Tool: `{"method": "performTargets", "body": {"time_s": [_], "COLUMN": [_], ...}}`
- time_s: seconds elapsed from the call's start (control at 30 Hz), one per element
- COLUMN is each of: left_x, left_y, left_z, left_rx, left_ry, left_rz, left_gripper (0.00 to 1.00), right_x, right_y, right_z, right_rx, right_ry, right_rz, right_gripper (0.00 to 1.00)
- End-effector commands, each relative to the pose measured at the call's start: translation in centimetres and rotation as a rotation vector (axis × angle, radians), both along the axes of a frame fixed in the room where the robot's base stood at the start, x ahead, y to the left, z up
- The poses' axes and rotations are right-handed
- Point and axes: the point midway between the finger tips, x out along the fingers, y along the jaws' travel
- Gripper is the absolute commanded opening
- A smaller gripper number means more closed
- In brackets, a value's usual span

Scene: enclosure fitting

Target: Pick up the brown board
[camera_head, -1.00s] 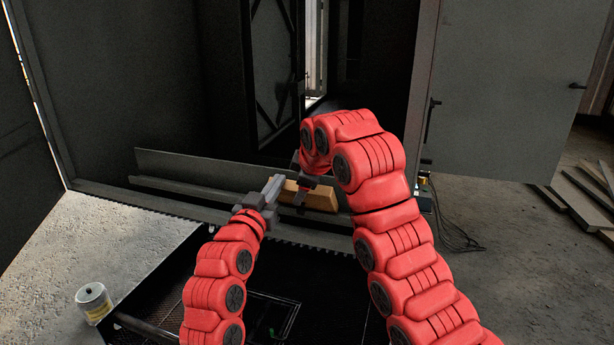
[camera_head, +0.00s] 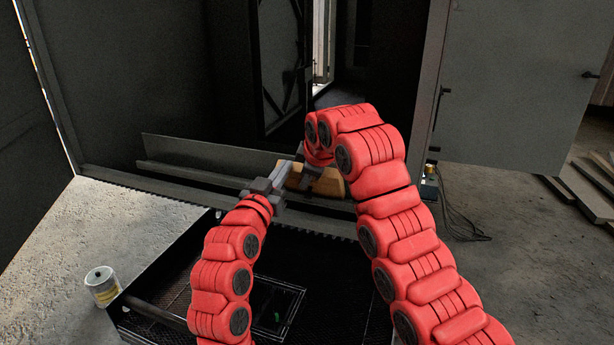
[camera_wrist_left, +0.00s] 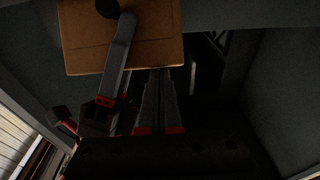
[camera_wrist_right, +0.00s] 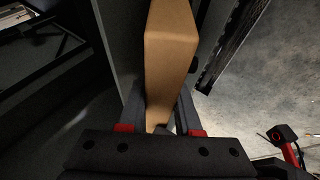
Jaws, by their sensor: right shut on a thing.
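The brown board (camera_head: 327,181) is a block-like tan piece by the low grey ledge at the enclosure's foot, partly hidden by my grippers. My right gripper (camera_head: 310,178) is shut on it; in the right wrist view the board (camera_wrist_right: 170,50) lies between the two fingers (camera_wrist_right: 160,112). My left gripper (camera_head: 281,178) is beside the board's left end in the head view. In the left wrist view its fingers (camera_wrist_left: 161,75) are together with nothing between them, just below the board's broad face (camera_wrist_left: 150,48). One right finger crosses that face.
The dark enclosure (camera_head: 150,80) rises behind, with a grey ledge (camera_head: 190,150) along its foot. An open grey door (camera_head: 515,90) is on the right. A can (camera_head: 103,287) stands at lower left. Cables (camera_head: 465,215) and planks (camera_head: 590,190) lie at right.

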Motion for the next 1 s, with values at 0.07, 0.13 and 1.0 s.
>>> {"method": "performTargets", "body": {"time_s": [0.07, 0.13, 1.0], "left_x": [0.0, 0.0, -2.7], "left_y": [0.0, 0.0, 0.9], "left_z": [0.0, 0.0, 0.8], "left_rx": [0.0, 0.0, -0.002], "left_ry": [0.0, 0.0, -0.003], "left_rz": [0.0, 0.0, 0.001], "left_gripper": [0.0, 0.0, 0.0], "right_x": [0.0, 0.0, 0.0], "right_y": [0.0, 0.0, 0.0], "right_z": [0.0, 0.0, -0.1], "right_rx": [-0.001, -0.001, 0.0], "right_ry": [0.0, 0.001, 0.002], "right_rz": [-0.001, 0.0, -0.001], "right_gripper": [0.0, 0.0, 0.0]}}
